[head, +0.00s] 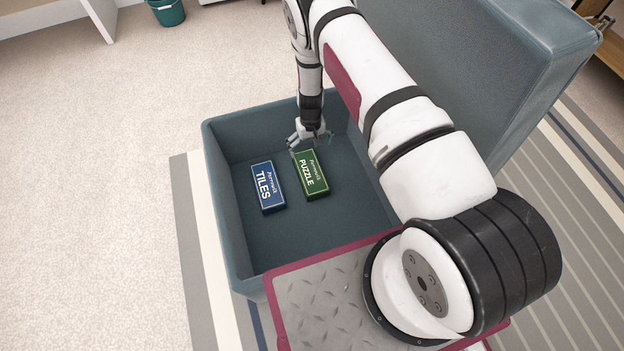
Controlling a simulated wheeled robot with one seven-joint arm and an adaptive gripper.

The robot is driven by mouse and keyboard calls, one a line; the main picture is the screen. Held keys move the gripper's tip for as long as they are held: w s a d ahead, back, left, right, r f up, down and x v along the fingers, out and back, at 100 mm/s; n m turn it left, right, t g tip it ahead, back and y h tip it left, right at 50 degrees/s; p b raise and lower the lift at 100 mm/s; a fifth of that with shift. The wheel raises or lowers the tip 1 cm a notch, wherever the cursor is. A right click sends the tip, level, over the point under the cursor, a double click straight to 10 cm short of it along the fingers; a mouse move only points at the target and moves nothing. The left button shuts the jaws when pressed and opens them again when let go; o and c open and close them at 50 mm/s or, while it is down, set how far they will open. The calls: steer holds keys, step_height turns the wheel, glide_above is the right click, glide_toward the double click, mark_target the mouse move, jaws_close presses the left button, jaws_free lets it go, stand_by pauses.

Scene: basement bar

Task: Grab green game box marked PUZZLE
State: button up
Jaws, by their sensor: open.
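The green game box (312,175) marked PUZZLE lies flat on the floor of an open teal storage bin (212,165). My gripper (309,148) is open and reaches down into the bin at the far end of the green box. Its fingers show at or just above that end. I cannot tell whether they touch the box. Part of the box's far end is hidden by the fingers.
A blue game box (267,187) marked TILES lies just left of the green one, with a narrow gap between. The bin's walls surround both boxes, and its raised lid (500,70) stands at the right. A striped rug (190,240) lies under the bin.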

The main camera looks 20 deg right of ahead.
mark_target(310, 171)
steer(key=f+b, duration=0.1)
steer(key=f, duration=0.2)
steer(key=f+b, duration=0.1)
steer(key=f, duration=0.3)
steer(key=s+f+b, duration=0.1)
steer(key=f, duration=0.2)
steer(key=shift+f, duration=0.4)
steer(key=shift+s+a+f+b, duration=0.15)
steer(key=shift+f+b, duration=0.65)
steer(key=shift+f, duration=0.55)
steer(key=shift+s+a+f+b, duration=0.15)
steer(key=shift+f+b, duration=0.65)
steer(key=shift+f, duration=0.5)
steer(key=shift+r, duration=0.1)
steer(key=shift+c, duration=0.2)
steer(key=c, duration=1.6)
